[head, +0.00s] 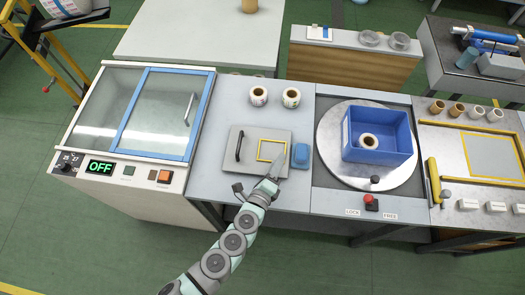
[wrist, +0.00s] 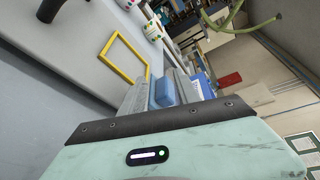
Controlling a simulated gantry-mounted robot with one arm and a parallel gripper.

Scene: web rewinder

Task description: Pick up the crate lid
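The crate lid appears to be the flat grey panel (head: 247,175) with a black bar handle (head: 240,146) on its left and a yellow square outline (head: 259,150). It lies flat on the grey worktop. In the wrist view the lid (wrist: 85,50) fills the upper left, with the handle (wrist: 47,10) at its top edge.
A small blue block (head: 301,156) sits right of the lid. Two rolls (head: 275,97) stand behind it. A blue crate (head: 390,154) holding a roll (head: 369,141) rests on a round turntable (head: 330,143). A glass-topped cabinet (head: 97,125) reading OFF stands left.

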